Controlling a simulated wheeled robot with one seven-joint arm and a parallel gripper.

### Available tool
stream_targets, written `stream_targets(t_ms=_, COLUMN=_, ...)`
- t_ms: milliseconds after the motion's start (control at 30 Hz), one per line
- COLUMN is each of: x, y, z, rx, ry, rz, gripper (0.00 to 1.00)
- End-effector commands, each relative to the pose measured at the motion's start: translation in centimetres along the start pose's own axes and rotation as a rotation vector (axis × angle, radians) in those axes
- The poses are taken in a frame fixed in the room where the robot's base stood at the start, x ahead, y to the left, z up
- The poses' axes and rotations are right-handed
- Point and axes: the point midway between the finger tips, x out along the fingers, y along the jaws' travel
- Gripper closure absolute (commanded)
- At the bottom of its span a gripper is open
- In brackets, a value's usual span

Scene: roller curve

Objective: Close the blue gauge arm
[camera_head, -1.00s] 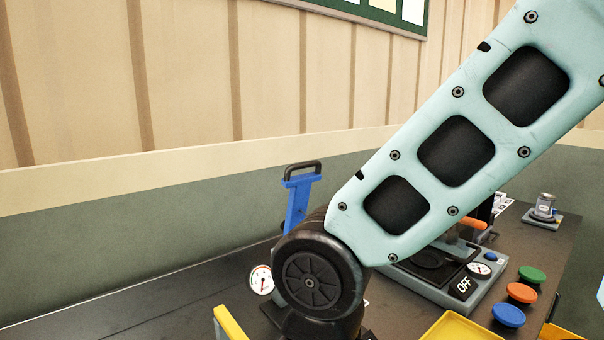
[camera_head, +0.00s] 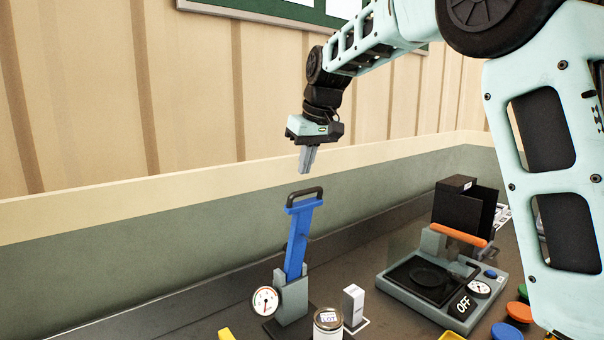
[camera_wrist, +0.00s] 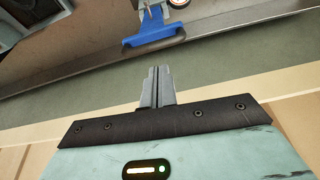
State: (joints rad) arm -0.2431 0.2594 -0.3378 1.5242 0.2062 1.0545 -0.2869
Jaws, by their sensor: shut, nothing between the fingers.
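The blue gauge arm (camera_head: 298,238) stands raised, nearly upright with a slight tilt, on a grey stand with a round dial. A black handle bar tops it. In the wrist view the blue arm (camera_wrist: 157,34) shows at the top, ahead of the fingertips and apart from them. My gripper (camera_head: 307,172) points down above the handle, with a small gap between. The fingers are shut and empty; they also show together in the wrist view (camera_wrist: 156,72).
A labelled can (camera_head: 328,324) and a small white box (camera_head: 354,305) stand right of the gauge stand. A grey device with an orange handle (camera_head: 459,236) and an OFF label sits farther right, beside coloured buttons. The wall runs behind the bench.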

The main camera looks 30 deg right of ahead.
Motion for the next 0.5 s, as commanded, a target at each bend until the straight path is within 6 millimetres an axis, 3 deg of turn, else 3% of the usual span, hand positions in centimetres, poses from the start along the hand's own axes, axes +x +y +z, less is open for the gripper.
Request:
stream_targets(t_ms=100, x=-2.2, y=0.1, z=-2.4, rx=-0.032, ry=0.02, rz=0.006, gripper=1.0)
stream_targets(t_ms=233, x=-3.4, y=0.0, z=-3.5, rx=-0.05, ry=0.028, rz=0.007, gripper=1.0)
stream_targets(t_ms=367, x=-3.0, y=-0.1, z=-3.7, rx=-0.055, ry=0.026, rz=0.006, gripper=1.0)
stream_targets(t_ms=500, x=-1.2, y=-0.1, z=-3.7, rx=-0.055, ry=0.024, rz=0.006, gripper=1.0)
